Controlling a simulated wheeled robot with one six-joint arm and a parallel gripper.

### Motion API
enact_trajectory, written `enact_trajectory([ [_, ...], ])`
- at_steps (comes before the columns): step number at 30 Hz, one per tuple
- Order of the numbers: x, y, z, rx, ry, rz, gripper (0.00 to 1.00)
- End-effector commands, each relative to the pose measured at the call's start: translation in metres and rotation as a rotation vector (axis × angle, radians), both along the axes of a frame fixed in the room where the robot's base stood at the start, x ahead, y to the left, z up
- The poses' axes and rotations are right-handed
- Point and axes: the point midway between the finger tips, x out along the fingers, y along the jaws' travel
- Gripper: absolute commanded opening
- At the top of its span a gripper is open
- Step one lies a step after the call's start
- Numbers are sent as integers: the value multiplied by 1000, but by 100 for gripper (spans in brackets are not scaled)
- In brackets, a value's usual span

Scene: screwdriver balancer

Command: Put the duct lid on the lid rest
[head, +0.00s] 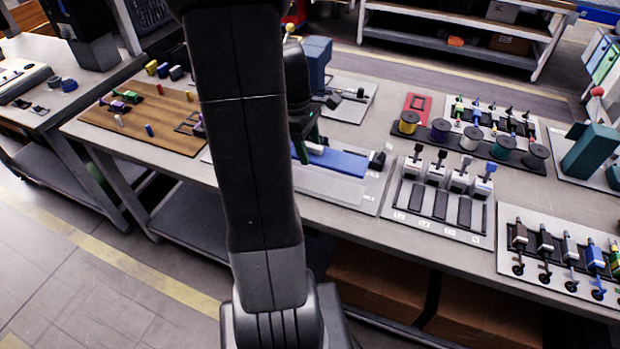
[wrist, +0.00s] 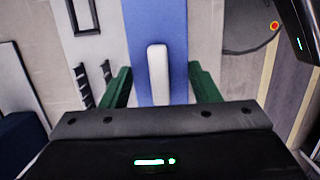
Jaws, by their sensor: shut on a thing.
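The duct lid appears as a long blue strip (head: 342,161), partly hidden behind my arm in the head view. In the wrist view the blue strip (wrist: 157,20) runs up the picture, with a pale rounded bar (wrist: 158,73) along its middle. My gripper (wrist: 160,82) has its green fingers at the two sides of the strip and is shut on it. In the head view one green finger of my gripper (head: 301,152) shows beside my arm. A pale grey plate (head: 345,190) lies in front of the lid. I cannot tell which part is the lid rest.
A rack with grey and blue-handled pieces (head: 437,205) stands right of the lid. Several coloured spools (head: 470,139) sit behind it. A wooden board (head: 150,120) with small parts is at the left. In the wrist view, dark clips (wrist: 83,85) stand left of the fingers.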

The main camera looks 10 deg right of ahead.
Motion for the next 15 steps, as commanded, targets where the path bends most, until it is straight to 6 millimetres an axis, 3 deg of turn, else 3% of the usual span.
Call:
enact_trajectory([
  [6,-1,0,-41,0,4,0,27],
  [15,-1,0,-70,0,4,-2,27],
])
